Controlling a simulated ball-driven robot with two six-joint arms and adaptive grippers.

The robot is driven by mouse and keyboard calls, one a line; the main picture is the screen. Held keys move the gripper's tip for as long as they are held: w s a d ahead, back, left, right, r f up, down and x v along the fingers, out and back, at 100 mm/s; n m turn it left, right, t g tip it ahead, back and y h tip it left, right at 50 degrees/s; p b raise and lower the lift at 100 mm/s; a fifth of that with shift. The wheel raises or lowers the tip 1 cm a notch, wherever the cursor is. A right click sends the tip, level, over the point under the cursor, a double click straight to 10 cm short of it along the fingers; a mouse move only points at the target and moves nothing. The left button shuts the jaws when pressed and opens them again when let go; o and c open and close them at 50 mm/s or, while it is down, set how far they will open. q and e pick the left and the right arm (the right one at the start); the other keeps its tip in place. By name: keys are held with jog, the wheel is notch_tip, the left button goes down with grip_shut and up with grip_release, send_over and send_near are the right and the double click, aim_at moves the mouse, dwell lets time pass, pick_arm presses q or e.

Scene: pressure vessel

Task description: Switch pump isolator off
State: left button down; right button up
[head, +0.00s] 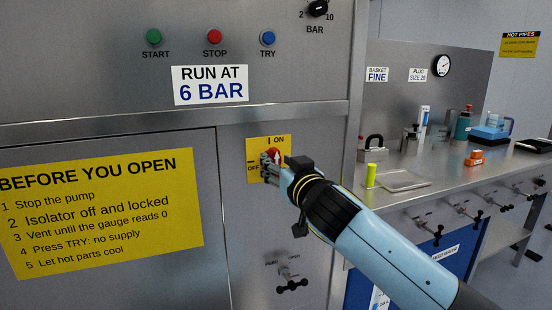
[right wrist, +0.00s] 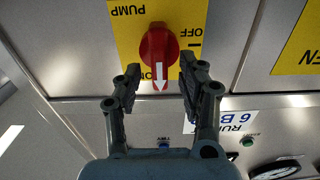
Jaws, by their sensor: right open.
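The pump isolator is a red rotary knob (head: 273,155) with a white arrow, on a yellow plate (head: 252,151) on the steel panel. Its arrow points up at ON; OFF is at the left. In the right wrist view, which is upside down, the red knob (right wrist: 157,45) shows its arrow pointing at ON. My right gripper (head: 270,171) is open at the knob's front. In the right wrist view its two fingers (right wrist: 159,82) stand on either side of the knob's arrow end; contact cannot be told. My left gripper is not in view.
START, STOP and TRY buttons (head: 212,37) sit above the RUN AT 6 BAR label (head: 210,85). A valve handle (head: 290,283) is below the isolator. A bench (head: 425,165) at the right holds a padlock (head: 373,147), a green-yellow cylinder (head: 370,176) and a tray (head: 403,181).

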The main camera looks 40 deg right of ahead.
jog(key=shift+x, duration=0.8)
jog(key=shift+s, duration=0.1)
grip_shut()
